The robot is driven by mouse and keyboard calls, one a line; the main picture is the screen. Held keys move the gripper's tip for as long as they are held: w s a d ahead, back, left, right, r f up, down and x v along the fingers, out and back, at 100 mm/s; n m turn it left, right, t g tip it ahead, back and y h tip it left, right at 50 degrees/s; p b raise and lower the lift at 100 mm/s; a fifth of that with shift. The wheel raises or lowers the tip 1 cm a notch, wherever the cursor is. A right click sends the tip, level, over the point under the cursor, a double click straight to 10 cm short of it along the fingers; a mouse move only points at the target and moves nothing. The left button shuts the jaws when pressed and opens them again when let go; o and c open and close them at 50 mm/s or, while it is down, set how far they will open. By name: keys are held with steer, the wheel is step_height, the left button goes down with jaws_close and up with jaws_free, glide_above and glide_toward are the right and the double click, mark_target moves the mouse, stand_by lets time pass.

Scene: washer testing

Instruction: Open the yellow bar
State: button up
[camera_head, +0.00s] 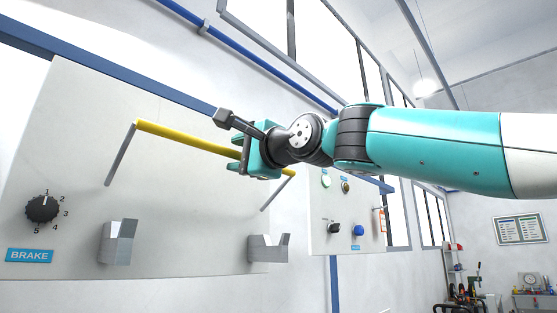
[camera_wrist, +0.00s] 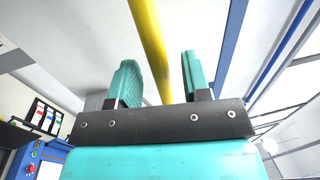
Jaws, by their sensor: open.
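The yellow bar (camera_head: 188,138) is held by grey side arms in front of the light panel, raised above two grey brackets (camera_head: 119,242). My gripper (camera_head: 243,157) is at the right part of the bar. In the wrist view the bar (camera_wrist: 149,40) runs between the two teal fingers of my gripper (camera_wrist: 158,82). The fingers are open, with a visible gap between the bar and the left finger.
A black dial (camera_head: 42,209) with numbers and a blue BRAKE label (camera_head: 30,256) are at the panel's lower left. A second panel (camera_head: 345,215) with knobs is behind my gripper on the right. A blue pipe (camera_head: 250,50) runs along the wall above.

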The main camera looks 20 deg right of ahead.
steer(key=b+v, duration=0.9)
steer(key=v, duration=0.4)
steer(key=shift+s, duration=0.15)
